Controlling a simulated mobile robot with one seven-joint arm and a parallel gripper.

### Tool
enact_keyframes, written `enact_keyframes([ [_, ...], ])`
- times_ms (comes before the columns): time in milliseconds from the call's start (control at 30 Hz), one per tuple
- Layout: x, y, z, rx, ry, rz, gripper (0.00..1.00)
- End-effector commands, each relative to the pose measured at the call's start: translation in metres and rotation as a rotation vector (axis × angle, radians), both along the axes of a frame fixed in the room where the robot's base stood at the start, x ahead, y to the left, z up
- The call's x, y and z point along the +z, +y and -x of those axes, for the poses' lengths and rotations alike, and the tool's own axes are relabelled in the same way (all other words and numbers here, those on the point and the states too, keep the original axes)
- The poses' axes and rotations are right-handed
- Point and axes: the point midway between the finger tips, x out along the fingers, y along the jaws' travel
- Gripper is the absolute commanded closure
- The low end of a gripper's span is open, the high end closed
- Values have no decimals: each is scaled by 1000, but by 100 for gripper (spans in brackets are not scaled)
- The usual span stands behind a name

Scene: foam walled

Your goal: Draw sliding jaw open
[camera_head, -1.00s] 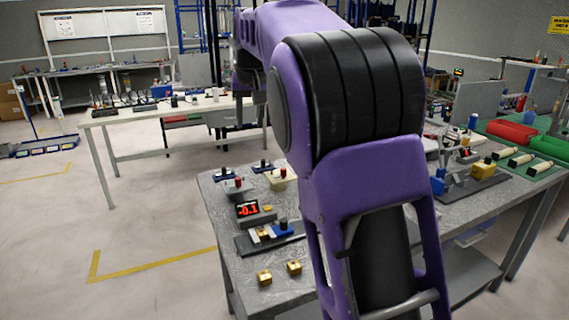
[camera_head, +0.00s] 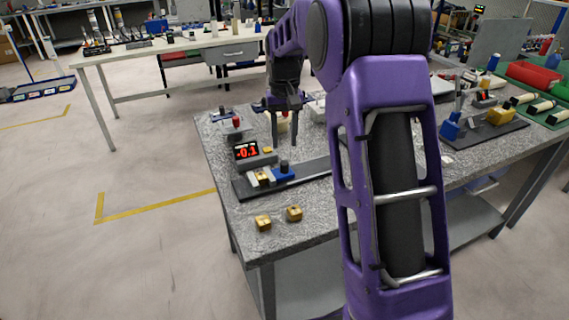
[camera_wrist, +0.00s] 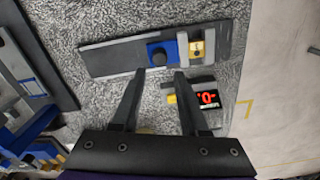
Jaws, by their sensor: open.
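The blue sliding jaw (camera_head: 284,175) with a black knob sits on a long dark base (camera_head: 310,174) on the near table. In the wrist view the blue jaw (camera_wrist: 160,55) lies beside a pale grey block (camera_wrist: 183,47) and a brass piece (camera_wrist: 196,50), with bare dark base (camera_wrist: 110,60) on its other side. My gripper (camera_head: 284,138) is open and empty, above the table and behind the base in the head view. In the wrist view its fingertips (camera_wrist: 160,73) appear just short of the blue jaw, one to each side; their height above it is unclear.
A red-digit display (camera_head: 246,151) stands beside the base. Two loose brass blocks (camera_head: 263,222) (camera_head: 294,213) lie near the table's front edge. A second fixture with a blue part (camera_head: 451,127) and a yellow block (camera_head: 500,116) stands to the right. My arm hides the middle of the table.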

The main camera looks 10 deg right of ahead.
Motion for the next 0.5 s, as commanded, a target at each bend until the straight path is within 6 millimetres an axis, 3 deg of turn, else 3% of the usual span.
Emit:
enact_keyframes([
  [33, -14, 0, 1, 0, 5, 0, 56],
  [200, -47, 0, 0, 0, 3, 0, 56],
  [500, -75, 0, 0, 0, -1, 0, 56],
])
